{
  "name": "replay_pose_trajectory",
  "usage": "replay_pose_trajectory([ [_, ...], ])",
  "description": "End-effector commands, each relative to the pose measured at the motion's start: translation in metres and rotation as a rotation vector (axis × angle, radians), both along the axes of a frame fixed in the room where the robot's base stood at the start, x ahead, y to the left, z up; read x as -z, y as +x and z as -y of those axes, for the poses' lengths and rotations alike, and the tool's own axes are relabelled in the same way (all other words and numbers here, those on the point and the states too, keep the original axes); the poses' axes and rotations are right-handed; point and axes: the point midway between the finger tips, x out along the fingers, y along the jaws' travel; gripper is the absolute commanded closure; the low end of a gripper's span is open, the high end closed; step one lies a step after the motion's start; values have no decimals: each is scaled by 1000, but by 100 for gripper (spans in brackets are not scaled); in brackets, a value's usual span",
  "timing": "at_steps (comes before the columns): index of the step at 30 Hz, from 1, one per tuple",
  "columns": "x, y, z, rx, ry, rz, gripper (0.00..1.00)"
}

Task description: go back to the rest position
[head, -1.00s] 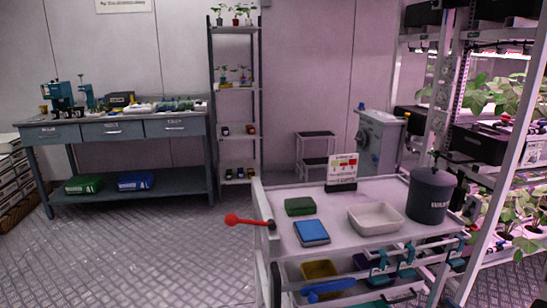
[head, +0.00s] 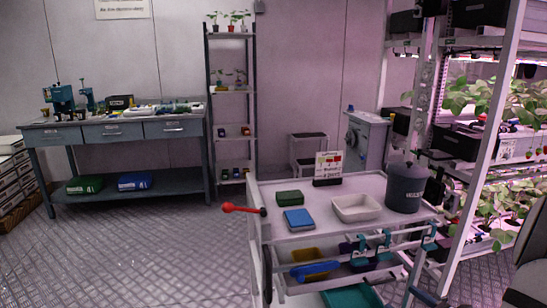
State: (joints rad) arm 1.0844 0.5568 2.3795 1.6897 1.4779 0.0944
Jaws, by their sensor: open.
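My gripper is not visible in the head view. A dark grey rounded shape (head: 528,255) comes in at the right edge; I cannot tell whether it is part of my arm. The white cart (head: 345,229) stands in front of me, right of the middle. On its top are a green box (head: 290,197), a blue box (head: 299,219), a white tray (head: 356,208), a dark labelled bin (head: 405,188) and a small sign (head: 328,168).
A red-ended handle (head: 243,208) sticks out left of the cart. Teal clamps (head: 385,240) hang on its front rail. A plant rack (head: 490,130) stands at the right. A workbench (head: 118,133) stands at the back left. Floor (head: 130,255) at the left is clear.

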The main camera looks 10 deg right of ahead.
Motion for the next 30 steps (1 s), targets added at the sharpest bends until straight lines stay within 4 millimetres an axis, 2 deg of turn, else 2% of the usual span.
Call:
replay_pose_trajectory([
  [1, -13, 4, -16, -58, -31, -6, 28],
  [5, -36, 8, -59, -227, -122, -26, 28],
  [10, -76, 0, -136, -550, -323, -55, 28],
  [12, -94, -13, -172, -721, -451, -64, 28],
  [15, -117, -38, -213, -967, -664, -64, 28],
  [18, -137, -65, -239, -1192, -894, -47, 28],
  [21, -158, -89, -251, -1391, -1146, -10, 28],
  [24, -182, -106, -254, -1559, -1416, 49, 28],
  [30, -230, -117, -249, -1754, -1899, 198, 28],
])
